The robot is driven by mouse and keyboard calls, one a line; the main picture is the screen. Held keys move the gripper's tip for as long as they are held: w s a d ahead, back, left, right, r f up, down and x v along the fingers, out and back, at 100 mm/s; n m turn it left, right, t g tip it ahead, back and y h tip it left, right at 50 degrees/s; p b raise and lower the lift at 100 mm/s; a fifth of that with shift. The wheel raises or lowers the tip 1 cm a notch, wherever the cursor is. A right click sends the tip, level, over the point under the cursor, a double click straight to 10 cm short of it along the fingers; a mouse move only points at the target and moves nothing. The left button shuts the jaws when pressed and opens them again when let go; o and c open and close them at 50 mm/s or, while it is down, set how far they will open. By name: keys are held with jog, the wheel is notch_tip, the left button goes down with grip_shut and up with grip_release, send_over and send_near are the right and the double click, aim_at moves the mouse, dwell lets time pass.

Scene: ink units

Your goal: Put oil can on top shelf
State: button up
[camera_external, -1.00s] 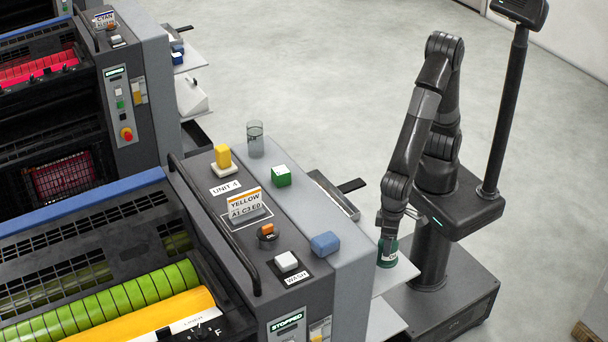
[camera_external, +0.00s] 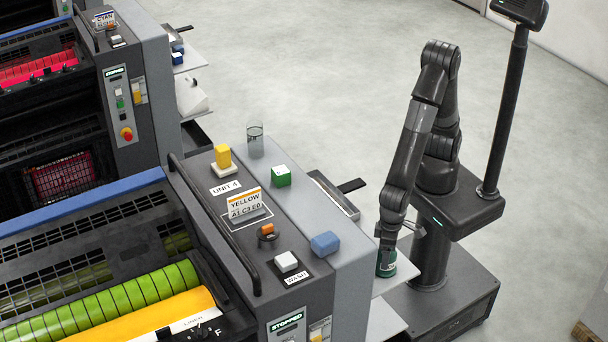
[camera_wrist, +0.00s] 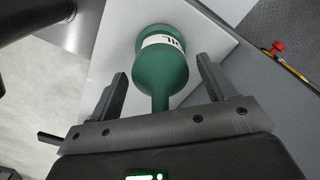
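The oil can (camera_external: 387,267) is green with a white label band and a thin spout. It is upright at the white upper shelf (camera_external: 403,272) on the machine's right side, and seems to rest on it. In the wrist view the can (camera_wrist: 160,75) shows over the white shelf surface (camera_wrist: 112,55), its spout pointing toward my gripper. My gripper (camera_wrist: 162,68) is open, one finger on each side of the can with small gaps. In the external view my gripper (camera_external: 388,246) points down over the can; the fingers are partly hidden.
A lower white shelf (camera_external: 386,320) sits below. A grey tray (camera_external: 335,195) sits behind the shelf. The floor behind is clear.

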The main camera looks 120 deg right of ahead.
notch_tip(320, 180, up, 12)
jog(key=shift+r, duration=0.2)
dwell(0.5)
jog(key=s+d+r+n+t, duration=0.2)
jog(key=s+d+r+n, duration=0.2)
jog(key=d, duration=0.6)
jog(key=s+d+r+n+t, duration=0.3)
jog(key=s+d+r+n, duration=0.2)
jog(key=s+d+r, duration=0.4)
jog(key=shift+s+d+t, duration=0.3)
jog(key=shift+s+d, duration=0.2)
jog(key=shift+d, duration=0.5)
